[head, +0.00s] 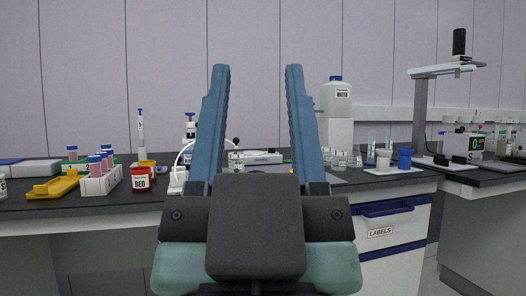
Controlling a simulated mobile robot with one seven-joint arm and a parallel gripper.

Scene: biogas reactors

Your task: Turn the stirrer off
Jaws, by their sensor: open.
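My gripper (257,72) is in the middle of the head view with its two blue fingers pointing up. The fingers are wide apart with nothing between them but the wall and part of the bench. A low white device (258,157) lies on the bench behind the fingers, partly hidden by them. A tall grey stand (420,110) at the right carries a black cylinder (459,42) on its arm. I cannot tell which of these is the stirrer, and no stirrer switch can be made out.
On the dark bench, a tube rack (100,184), a yellow tray (53,187) and a red-labelled jar (142,179) stand at left. A labels drawer (385,232) is below the bench.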

